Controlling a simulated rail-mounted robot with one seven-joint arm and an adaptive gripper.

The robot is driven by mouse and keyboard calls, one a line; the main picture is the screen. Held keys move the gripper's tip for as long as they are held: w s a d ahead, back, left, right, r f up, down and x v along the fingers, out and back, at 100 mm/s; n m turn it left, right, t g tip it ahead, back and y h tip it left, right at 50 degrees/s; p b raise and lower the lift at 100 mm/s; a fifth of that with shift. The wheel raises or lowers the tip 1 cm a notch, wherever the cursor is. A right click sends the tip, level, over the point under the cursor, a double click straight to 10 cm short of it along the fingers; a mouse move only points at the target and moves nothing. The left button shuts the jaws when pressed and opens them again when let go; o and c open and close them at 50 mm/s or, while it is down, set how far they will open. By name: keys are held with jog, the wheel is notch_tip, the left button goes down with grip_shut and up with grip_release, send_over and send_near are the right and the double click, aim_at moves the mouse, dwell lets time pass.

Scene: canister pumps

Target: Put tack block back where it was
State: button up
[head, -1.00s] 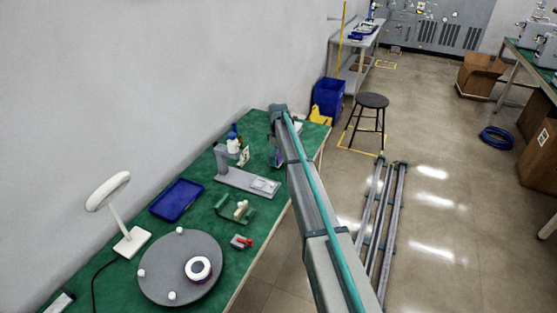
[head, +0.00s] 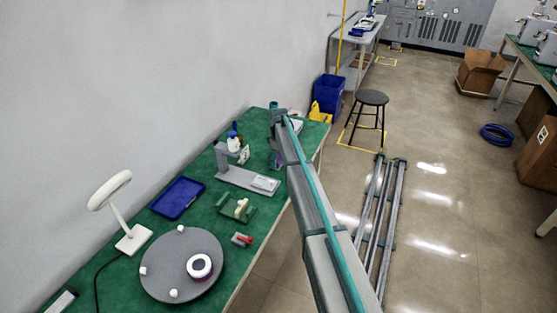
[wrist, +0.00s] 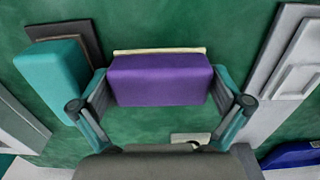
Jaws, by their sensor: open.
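A purple block (wrist: 160,80) lies on the green bench top in the wrist view. My gripper (wrist: 161,88) is open, with one finger on each side of the block and a narrow gap seeming to show at each side. A teal block (wrist: 52,68) stands to the left on a dark base (wrist: 88,45). Which one is the tack block cannot be told from any marking. A pale yellow strip (wrist: 160,51) runs along the far edge of the purple block. In the head view my arm hides the gripper, and a purple patch (head: 276,159) shows beside the arm.
A grey stand (head: 245,178), a green fixture (head: 237,208), a red-handled clamp (head: 242,239), a blue tray (head: 178,197), a round turntable (head: 181,264) and a lamp (head: 132,238) share the bench. In the wrist view, a grey plate (wrist: 290,75) lies on the right. A white label (wrist: 190,138) lies near my gripper.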

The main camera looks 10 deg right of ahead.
aim_at(279, 157)
notch_tip(279, 157, up, 12)
jog(key=b, duration=0.4)
jog(key=shift+r, duration=0.15)
